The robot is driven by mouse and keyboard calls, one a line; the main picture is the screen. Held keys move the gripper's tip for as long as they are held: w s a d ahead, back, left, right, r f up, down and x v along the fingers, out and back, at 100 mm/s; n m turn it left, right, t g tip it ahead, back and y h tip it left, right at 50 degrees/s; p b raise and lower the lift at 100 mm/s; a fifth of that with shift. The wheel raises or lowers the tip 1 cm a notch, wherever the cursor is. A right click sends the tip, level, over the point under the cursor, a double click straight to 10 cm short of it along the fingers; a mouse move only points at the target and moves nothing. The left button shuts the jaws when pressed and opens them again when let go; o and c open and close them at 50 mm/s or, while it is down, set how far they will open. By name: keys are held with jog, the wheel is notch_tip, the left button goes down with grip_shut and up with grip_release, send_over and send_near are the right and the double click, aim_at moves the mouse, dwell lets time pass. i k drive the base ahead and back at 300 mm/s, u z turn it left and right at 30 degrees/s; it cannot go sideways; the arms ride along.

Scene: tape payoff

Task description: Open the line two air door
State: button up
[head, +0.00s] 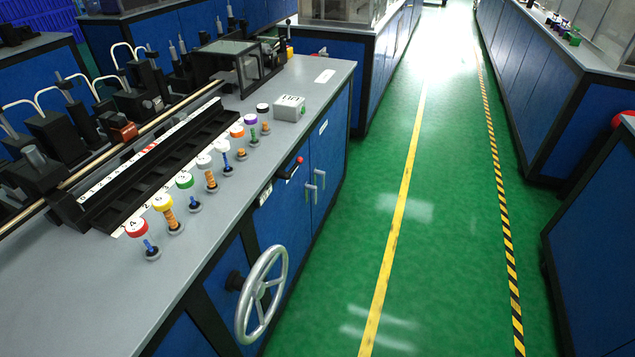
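A workbench (75,290) with a grey top and blue front runs along the left. Two blue cabinet doors, a left one (290,215) and a right one (333,140), are set side by side in its front and look shut. Each has a small metal handle, one on the left door (310,193) and one on the right door (320,179). Small white labels, a left one (265,194) and a right one (323,127), are on the front, too small to read. I cannot tell which door is the line two air door. My gripper is not in view.
A silver handwheel (262,290) and a black lever with a red knob (298,160) stick out from the bench front. Several coloured knobs line the bench top. The green aisle (440,220) is clear; blue cabinets (515,70) stand on its right.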

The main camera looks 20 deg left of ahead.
aim_at(284, 220)
jog(key=u, duration=0.5)
jog(key=i, duration=1.15)
jog(key=u, duration=0.7)
